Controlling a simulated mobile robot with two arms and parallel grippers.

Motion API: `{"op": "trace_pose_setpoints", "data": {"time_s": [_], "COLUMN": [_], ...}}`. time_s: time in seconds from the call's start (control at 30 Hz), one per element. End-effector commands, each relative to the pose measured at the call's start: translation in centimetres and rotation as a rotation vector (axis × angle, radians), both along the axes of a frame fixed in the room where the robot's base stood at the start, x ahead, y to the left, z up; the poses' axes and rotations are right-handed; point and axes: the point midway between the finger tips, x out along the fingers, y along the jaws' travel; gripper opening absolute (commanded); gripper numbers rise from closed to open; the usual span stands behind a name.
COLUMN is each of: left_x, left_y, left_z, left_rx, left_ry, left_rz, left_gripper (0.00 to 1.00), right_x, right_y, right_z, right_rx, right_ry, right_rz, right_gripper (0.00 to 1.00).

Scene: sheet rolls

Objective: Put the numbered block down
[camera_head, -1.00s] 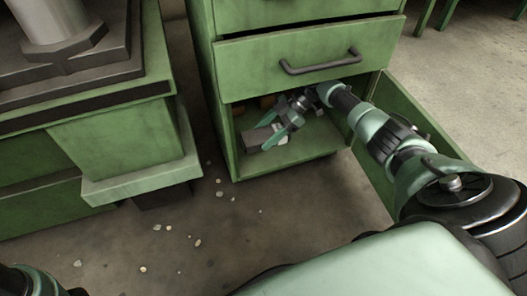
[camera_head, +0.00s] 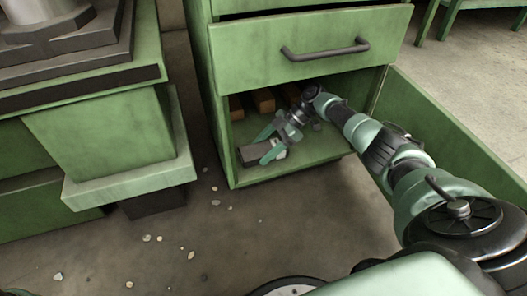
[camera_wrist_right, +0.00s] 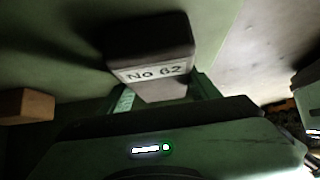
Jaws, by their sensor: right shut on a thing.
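The numbered block (camera_head: 256,153) is dark grey with a white label. In the right wrist view the block (camera_wrist_right: 148,40) shows the label "No 62" and sits between the two green fingers. My right gripper (camera_head: 268,142) is shut on it inside the lower compartment of the green cabinet (camera_head: 226,140), near the front left of its floor (camera_head: 312,150). Whether the block touches the floor I cannot tell. My left gripper is not in view; only a bit of my left arm may show at the bottom left corner.
Brown wooden blocks (camera_head: 264,100) lie deeper in the compartment; one (camera_wrist_right: 26,105) shows in the wrist view. A closed drawer (camera_head: 300,55) is above, and an open green door (camera_head: 440,125) stands right. A green workbench (camera_head: 100,140) is at left. Small pebbles lie on the floor.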

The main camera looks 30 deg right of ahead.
Motion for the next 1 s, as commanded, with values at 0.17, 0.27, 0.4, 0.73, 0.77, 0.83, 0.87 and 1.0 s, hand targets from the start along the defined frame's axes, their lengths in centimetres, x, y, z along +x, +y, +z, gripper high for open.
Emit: {"op": "trace_pose_setpoints", "data": {"time_s": [0.17,0.27,0.4,0.73,0.77,0.83,0.87,1.0], "left_x": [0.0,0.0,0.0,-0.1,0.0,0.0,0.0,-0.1], "left_y": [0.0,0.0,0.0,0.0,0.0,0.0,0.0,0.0], "left_z": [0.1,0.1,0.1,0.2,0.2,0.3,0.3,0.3], "left_rx": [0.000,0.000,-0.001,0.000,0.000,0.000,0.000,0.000], "left_ry": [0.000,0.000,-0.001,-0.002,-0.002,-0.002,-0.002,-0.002], "left_rz": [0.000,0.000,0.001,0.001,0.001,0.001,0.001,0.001], "left_gripper": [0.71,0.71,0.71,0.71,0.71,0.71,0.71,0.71], "right_x": [0.1,0.0,0.0,-0.1,-0.2,-0.4,-0.5,-1.0], "right_y": [0.0,0.0,0.0,-0.6,-1.0,-1.9,-2.4,-4.6], "right_z": [-0.1,-0.3,-0.3,0.7,1.0,1.9,2.3,4.5], "right_rx": [0.002,-0.001,-0.001,0.000,-0.001,-0.001,-0.002,-0.001], "right_ry": [-0.001,0.001,0.001,-0.001,-0.001,-0.002,-0.002,-0.003], "right_rz": [-0.001,-0.001,-0.001,-0.001,-0.001,-0.002,-0.003,-0.004], "right_gripper": [0.00,0.81,0.83,0.83,0.83,0.83,0.83,0.83]}}
